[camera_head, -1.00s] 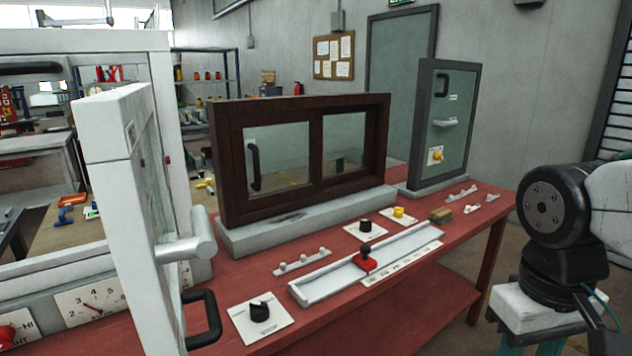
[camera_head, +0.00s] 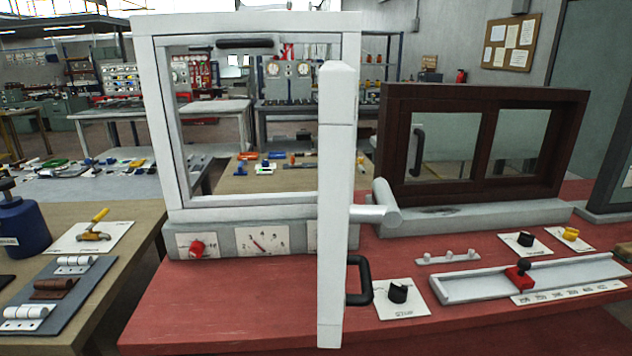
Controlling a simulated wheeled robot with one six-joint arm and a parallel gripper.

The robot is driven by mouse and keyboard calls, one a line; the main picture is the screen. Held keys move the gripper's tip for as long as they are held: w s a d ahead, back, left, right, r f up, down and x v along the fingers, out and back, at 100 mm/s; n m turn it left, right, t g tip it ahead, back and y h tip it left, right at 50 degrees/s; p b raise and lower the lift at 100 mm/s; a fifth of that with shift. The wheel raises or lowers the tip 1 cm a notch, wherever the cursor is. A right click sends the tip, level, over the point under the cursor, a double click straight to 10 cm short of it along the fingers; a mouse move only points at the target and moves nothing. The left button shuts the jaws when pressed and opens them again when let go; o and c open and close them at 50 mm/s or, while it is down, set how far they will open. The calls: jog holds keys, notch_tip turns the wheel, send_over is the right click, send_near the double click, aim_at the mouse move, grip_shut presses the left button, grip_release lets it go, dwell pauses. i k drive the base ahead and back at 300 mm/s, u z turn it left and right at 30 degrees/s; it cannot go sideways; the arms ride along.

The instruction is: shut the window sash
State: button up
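Two windows are in view, and I cannot tell which one the task's sash belongs to. A white frame (camera_head: 155,110) stands at the left of the red bench, with a horizontal black handle (camera_head: 245,44) at its top. A white leaf (camera_head: 337,230) at its right side stands swung out towards me, nearly edge-on. It carries a white lever (camera_head: 378,207) and a black pull handle (camera_head: 362,281). A brown window frame (camera_head: 395,95) with two side-by-side panes stands to the right, with an upright black handle (camera_head: 418,150) on its left pane. My gripper is out of view.
The red bench top (camera_head: 230,300) also holds a grey slider track (camera_head: 470,290) with a red knob (camera_head: 519,273) and a black dial (camera_head: 397,292) close to the leaf. A wooden table (camera_head: 110,290) with a blue canister (camera_head: 25,229) adjoins on the left.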

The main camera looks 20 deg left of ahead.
aim_at(338, 97)
jog(key=u, duration=2.75)
jog(key=k, duration=0.95)
jog(key=z, duration=1.25)
